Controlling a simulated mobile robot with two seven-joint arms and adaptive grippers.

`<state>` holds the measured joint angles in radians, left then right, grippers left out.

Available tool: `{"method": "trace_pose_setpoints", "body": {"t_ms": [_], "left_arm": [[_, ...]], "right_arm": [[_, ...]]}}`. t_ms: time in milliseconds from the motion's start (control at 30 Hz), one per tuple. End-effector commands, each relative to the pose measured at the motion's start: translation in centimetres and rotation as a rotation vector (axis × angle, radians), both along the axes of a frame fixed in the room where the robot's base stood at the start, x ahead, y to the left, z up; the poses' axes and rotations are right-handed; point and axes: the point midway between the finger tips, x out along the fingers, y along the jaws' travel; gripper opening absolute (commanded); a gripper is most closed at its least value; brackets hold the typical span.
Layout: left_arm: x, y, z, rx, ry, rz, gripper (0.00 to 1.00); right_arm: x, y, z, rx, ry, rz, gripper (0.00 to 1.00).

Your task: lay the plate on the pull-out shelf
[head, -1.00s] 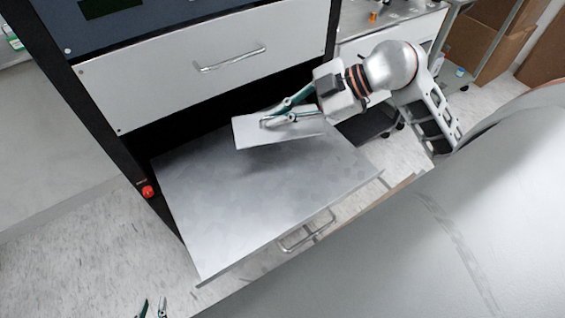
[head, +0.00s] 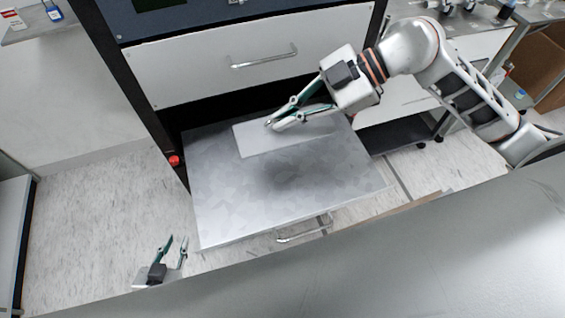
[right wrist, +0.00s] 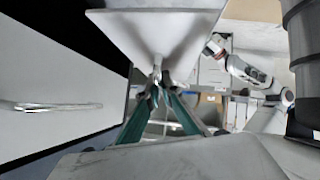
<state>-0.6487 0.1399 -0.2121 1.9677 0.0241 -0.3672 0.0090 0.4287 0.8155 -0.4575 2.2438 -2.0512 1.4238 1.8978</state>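A flat light-grey plate (head: 255,142) is over the back part of the pulled-out metal shelf (head: 235,205) in the head view. A dark shadow lies on the shelf, apart from the plate, so the plate looks held above the surface. My right gripper (head: 271,125) is shut on the plate from its upper side. In the right wrist view the fingertips (right wrist: 158,80) pinch the narrow part of the plate (right wrist: 160,30). My left gripper (head: 178,245) is open and empty, low beside the shelf's front left corner.
The cabinet's closed drawer (head: 225,55) is above the shelf opening. A handle (head: 304,230) is below the shelf's front edge. A red button (head: 174,160) is on the cabinet post at left. A wheeled cart (head: 405,135) stands at right. The front of the shelf is bare.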

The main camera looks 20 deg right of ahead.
Motion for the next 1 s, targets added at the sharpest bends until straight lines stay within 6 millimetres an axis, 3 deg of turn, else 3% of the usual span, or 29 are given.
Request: {"method": "trace_pose_setpoints", "body": {"t_ms": [500,600,867,1000], "left_arm": [[-0.3,0.1,-0.9,0.004,0.011,0.000,0.23],[-0.3,0.1,-0.9,0.004,0.010,0.000,0.23],[-0.1,0.0,-0.7,0.002,0.005,-0.001,0.23],[-0.1,0.0,-0.8,0.001,0.003,-0.001,0.23]], "right_arm": [[-0.1,0.0,-12.3,0.002,0.005,-0.002,0.00],[-0.1,0.0,-13.7,0.001,0.002,-0.001,0.00],[-0.1,0.0,-15.4,0.002,0.001,0.000,0.00],[-0.1,0.0,-17.4,0.001,0.003,-0.001,0.00]]}}
